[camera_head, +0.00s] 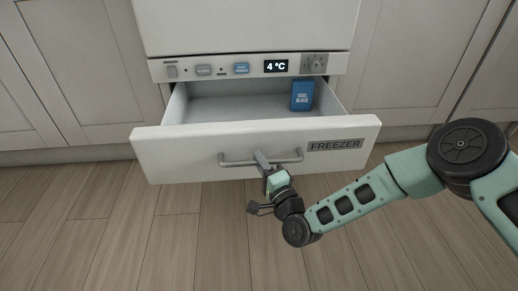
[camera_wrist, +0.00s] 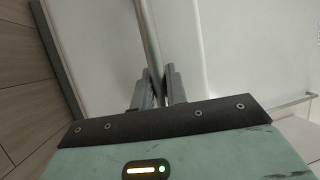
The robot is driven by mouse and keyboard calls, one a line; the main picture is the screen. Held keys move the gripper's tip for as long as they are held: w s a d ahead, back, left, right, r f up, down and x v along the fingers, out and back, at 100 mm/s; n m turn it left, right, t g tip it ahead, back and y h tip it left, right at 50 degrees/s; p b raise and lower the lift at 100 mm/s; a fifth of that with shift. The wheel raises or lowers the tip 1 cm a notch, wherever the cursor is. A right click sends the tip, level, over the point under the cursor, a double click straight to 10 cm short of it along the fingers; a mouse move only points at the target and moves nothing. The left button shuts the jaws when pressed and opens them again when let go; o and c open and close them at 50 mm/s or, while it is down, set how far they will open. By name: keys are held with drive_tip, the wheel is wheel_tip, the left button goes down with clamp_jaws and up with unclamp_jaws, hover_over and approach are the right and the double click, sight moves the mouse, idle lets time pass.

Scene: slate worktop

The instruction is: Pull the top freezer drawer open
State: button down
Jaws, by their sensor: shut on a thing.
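The white freezer drawer (camera_head: 195,150) with the FREEZER label stands pulled out from the cabinet, and its inside shows from above. Its grey bar handle (camera_head: 235,161) runs across the front. My gripper (camera_head: 262,160) is at the middle of the handle, shut on the bar. In the wrist view the handle bar (camera_wrist: 149,45) passes down between the two grey fingers of my gripper (camera_wrist: 157,88). The drawer front also fills much of the wrist view (camera_wrist: 100,60).
A control panel (camera_head: 225,69) reading 4 °C sits above the opening. Pale cabinet doors (camera_head: 80,60) flank it. The wooden floor (camera_head: 120,235) in front is clear apart from my arm.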

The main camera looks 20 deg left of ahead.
drive_tip(key=shift+s+d+p, duration=0.3)
drive_tip(key=shift+s+d, duration=0.15)
drive_tip(key=shift+s, duration=0.3)
drive_tip(key=shift+s+d+p, duration=0.3)
drive_tip(key=shift+s+d, duration=0.15)
drive_tip(key=shift+s, duration=0.25)
drive_tip(key=shift+s+d+p, duration=0.3)
drive_tip(key=shift+s+d, duration=0.15)
drive_tip(key=shift+s, duration=0.3)
drive_tip(key=c, duration=1.4)
unclamp_jaws()
drive_tip(key=p+v, duration=0.5)
drive_tip(key=v, duration=1.2)
drive_tip(key=shift+s+d+p, duration=0.15)
drive_tip(key=shift+s+p, duration=0.05)
drive_tip(key=shift+p, duration=0.15)
drive_tip(key=shift+f, duration=0.1)
